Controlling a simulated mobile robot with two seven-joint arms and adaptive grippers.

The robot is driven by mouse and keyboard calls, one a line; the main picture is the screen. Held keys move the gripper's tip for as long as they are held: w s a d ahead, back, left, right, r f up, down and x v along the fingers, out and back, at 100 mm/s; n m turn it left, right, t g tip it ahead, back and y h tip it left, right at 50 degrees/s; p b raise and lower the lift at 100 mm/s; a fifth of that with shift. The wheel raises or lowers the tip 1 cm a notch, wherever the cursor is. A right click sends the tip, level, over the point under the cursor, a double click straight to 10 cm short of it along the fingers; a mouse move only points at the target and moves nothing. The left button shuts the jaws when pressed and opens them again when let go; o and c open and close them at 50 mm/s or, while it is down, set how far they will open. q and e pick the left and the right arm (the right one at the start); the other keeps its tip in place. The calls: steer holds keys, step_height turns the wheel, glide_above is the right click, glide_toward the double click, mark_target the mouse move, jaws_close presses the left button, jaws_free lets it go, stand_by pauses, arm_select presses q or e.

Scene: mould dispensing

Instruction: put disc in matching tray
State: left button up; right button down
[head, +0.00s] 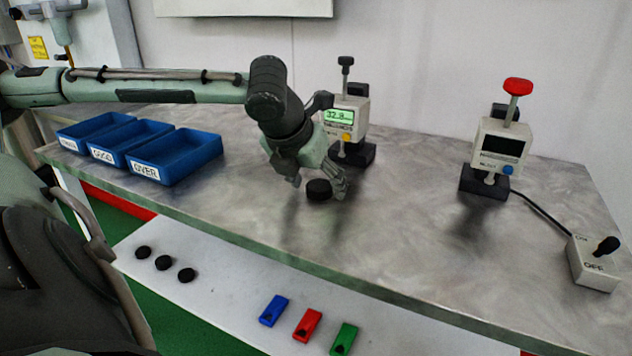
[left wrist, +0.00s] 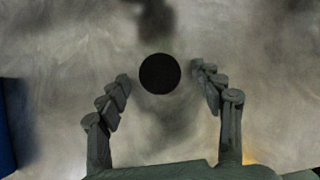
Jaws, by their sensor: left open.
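A black disc (head: 319,190) lies on the grey metal table in front of the left dial gauge. In the left wrist view the disc (left wrist: 160,73) sits between and slightly beyond my open fingertips, with a gap on both sides. My left gripper (head: 318,183) is open, pointing down close to the disc; it also shows in the left wrist view (left wrist: 160,80). Three blue trays stand at the table's left: a left tray (head: 70,140), a middle tray (head: 118,152) and a right tray labelled OVER (head: 172,172). The other labels are hard to read. My right gripper is not in view.
The left gauge (head: 346,118) has a lit display that seems to read 32.9. A second gauge (head: 497,148) with a red top and a switch box (head: 594,264) stand at right. A lower shelf (head: 225,290) holds three black discs (head: 164,262) and blue, red and green blocks (head: 308,325).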

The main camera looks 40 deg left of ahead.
arm_select(q)
steer(key=v, duration=1.2)
stand_by(0.4)
steer(key=x, duration=1.2)
steer(key=shift+r, duration=0.1)
